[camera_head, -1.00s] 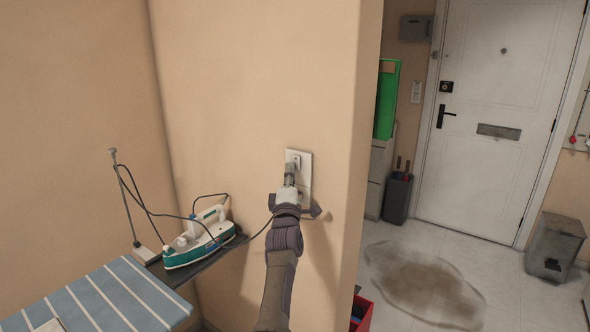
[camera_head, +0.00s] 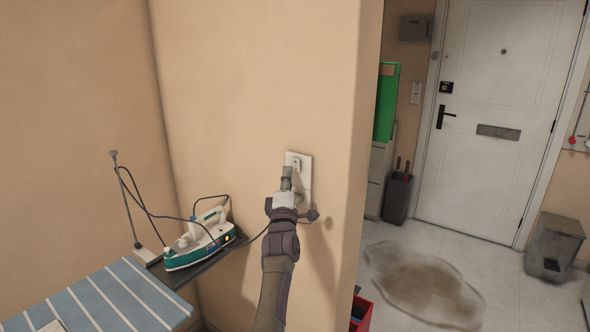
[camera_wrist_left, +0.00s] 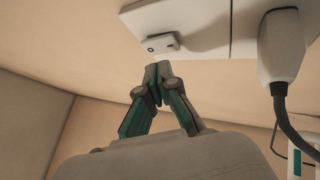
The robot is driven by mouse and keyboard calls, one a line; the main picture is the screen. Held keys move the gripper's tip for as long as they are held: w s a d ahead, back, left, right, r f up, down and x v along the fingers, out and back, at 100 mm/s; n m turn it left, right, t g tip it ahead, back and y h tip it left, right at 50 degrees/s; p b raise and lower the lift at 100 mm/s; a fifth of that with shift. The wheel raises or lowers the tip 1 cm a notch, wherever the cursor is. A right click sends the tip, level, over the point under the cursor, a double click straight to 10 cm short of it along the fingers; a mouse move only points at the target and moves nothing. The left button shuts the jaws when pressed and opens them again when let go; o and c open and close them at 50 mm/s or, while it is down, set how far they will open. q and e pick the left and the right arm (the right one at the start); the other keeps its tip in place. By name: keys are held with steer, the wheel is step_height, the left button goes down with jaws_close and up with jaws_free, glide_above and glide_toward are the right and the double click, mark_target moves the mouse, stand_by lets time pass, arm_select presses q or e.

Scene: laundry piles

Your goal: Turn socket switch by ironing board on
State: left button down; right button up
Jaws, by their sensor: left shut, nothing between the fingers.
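A white socket plate (camera_head: 306,168) is on the beige wall right of the ironing board (camera_head: 100,295). Its small switch (camera_head: 296,163) is in its upper part; in the left wrist view the switch (camera_wrist_left: 162,43) stands tilted out of the plate (camera_wrist_left: 195,14). A white plug (camera_wrist_left: 283,45) with a dark cord sits in the socket beside it. My left gripper (camera_head: 287,173) is shut and empty, just below the switch; its fingertips (camera_wrist_left: 157,80) appear slightly apart from it in the wrist view. My right gripper is not in view.
A teal and white iron (camera_head: 200,245) with an orange light lit rests at the ironing board's end. Its cord runs to the socket. The wall's corner edge is right of the socket, with a red box (camera_head: 361,313) low beyond it.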

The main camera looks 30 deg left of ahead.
arm_select(q)
steer(key=s+p, duration=0.2)
steer(key=s, duration=0.1)
steer(key=s+p, duration=0.1)
steer(key=s, duration=0.1)
steer(key=shift+a+r+p, duration=0.2)
steer(key=shift+r+p, duration=0.1)
steer(key=shift+w+f, duration=0.1)
stand_by(0.4)
